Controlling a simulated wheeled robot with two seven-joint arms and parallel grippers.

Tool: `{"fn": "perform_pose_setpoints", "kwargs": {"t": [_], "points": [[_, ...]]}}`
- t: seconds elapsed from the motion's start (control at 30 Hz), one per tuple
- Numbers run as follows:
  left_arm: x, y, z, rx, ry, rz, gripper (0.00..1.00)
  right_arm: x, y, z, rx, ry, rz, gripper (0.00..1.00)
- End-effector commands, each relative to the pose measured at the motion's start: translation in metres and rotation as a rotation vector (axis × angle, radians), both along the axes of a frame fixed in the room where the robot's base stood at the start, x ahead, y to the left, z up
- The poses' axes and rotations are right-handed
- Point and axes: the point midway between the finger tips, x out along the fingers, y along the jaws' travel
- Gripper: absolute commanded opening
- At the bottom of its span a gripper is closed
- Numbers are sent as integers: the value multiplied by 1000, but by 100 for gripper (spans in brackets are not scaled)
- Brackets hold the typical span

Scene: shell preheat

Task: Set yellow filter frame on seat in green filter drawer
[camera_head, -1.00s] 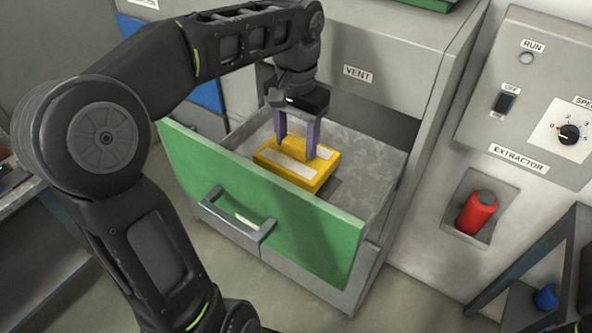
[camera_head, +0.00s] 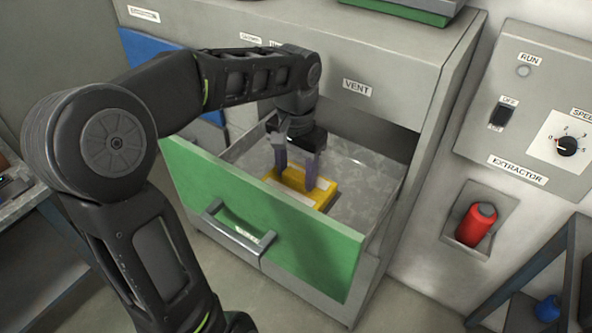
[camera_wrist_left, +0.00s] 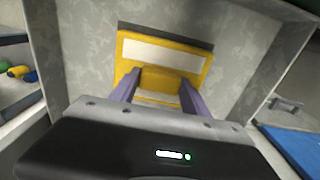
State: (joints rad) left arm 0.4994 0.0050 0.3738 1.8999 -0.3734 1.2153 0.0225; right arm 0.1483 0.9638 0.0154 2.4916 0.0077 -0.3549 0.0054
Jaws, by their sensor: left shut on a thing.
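The yellow filter frame (camera_head: 316,199) with pale panels is inside the open green-fronted filter drawer (camera_head: 272,226). My left gripper (camera_head: 296,180) is shut on the frame, its purple fingers pointing down. In the left wrist view the frame (camera_wrist_left: 165,50) lies between the fingers of my left gripper (camera_wrist_left: 162,92), with grey drawer walls around it. A dark strip shows along the frame's far edge there. The drawer front hides part of the frame in the head view, so I cannot tell whether it rests on the seat, which I cannot make out. My right gripper is not in view.
The grey cabinet marked VENT (camera_head: 357,88) rises behind the drawer. The drawer handle (camera_head: 238,235) sticks out in front. To the right are the extractor panel (camera_head: 530,120) and a red bottle-like object (camera_head: 476,224) in a recess. Bare drawer floor shows right of the frame.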

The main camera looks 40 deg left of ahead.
Motion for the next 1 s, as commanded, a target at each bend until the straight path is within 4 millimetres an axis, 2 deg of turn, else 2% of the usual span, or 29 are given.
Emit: {"fn": "perform_pose_setpoints", "kwargs": {"t": [0.17, 0.2, 0.4, 0.47, 0.77, 0.87, 1.0], "points": [[0, 0, -4, 0, -1, 0, 0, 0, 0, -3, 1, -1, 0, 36], [0, 0, -3, 0, 0, 0, 56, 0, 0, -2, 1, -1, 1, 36], [0, 0, -3, 0, 0, 1, 72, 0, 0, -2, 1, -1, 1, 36], [0, 0, -3, 0, 0, 1, 76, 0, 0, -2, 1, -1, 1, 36], [0, 0, 0, 0, 0, 1, 76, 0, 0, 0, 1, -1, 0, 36], [1, 0, 5, 0, -3, 1, 76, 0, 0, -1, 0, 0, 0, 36], [1, 0, 24, 0, -4, 2, 76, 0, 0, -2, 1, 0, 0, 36]]}}
